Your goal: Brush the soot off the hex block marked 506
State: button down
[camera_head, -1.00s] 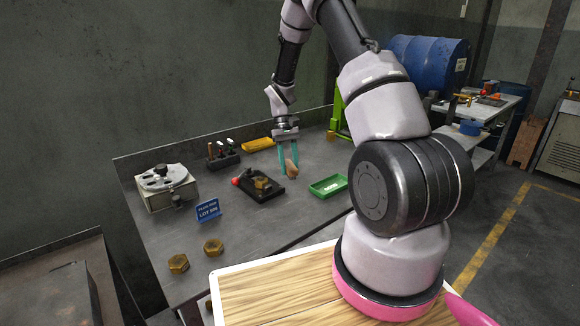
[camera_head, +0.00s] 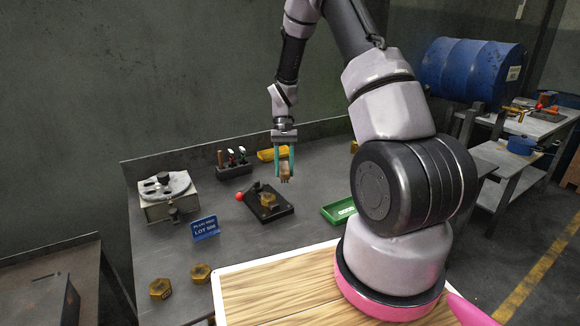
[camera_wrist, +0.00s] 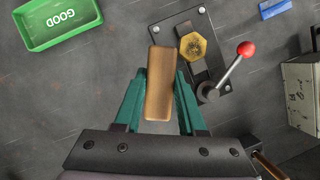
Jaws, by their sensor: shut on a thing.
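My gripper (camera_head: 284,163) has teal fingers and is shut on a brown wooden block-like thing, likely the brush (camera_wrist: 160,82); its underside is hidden. It is held above the table, beside a black clamp fixture (camera_head: 270,211) with a red-knobbed lever. A brass hex block (camera_wrist: 193,46) with dark patches sits in the fixture; it also shows in the head view (camera_head: 267,199). The wrist view has the brush just left of this block, with a small gap. Two more hex blocks, one (camera_head: 160,288) and another (camera_head: 200,273), lie at the table's front left. I cannot read any block's number.
A green GOOD tray (camera_head: 338,210) stands right of the fixture. Bare table lies between the fixture and the front blocks.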

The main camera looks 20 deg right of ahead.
aim_at(264, 199)
jog(key=s+a+m, duration=0.1)
jog(key=a+m, duration=0.1)
jog(key=s+a+m+t+y, duration=0.1)
jog(key=m, duration=0.2)
jog(key=s+a+r+m+y, duration=0.1)
jog(key=a+m, duration=0.1)
jog(key=shift+s+a+r, duration=0.1)
jog(key=shift+a, duration=0.2)
jog(key=shift+s+a+r+m+t+y, duration=0.1)
jog(key=shift+s+a+m+t+y, duration=0.25)
jog(key=shift+m, duration=0.75)
jog(key=shift+a+f, duration=0.15)
jog(key=shift+f, duration=1.85)
jog(key=shift+f, duration=0.5)
jog(key=shift+s+a+r, duration=0.1)
jog(key=shift+s+a, duration=0.35)
jog(key=shift+a, duration=0.35)
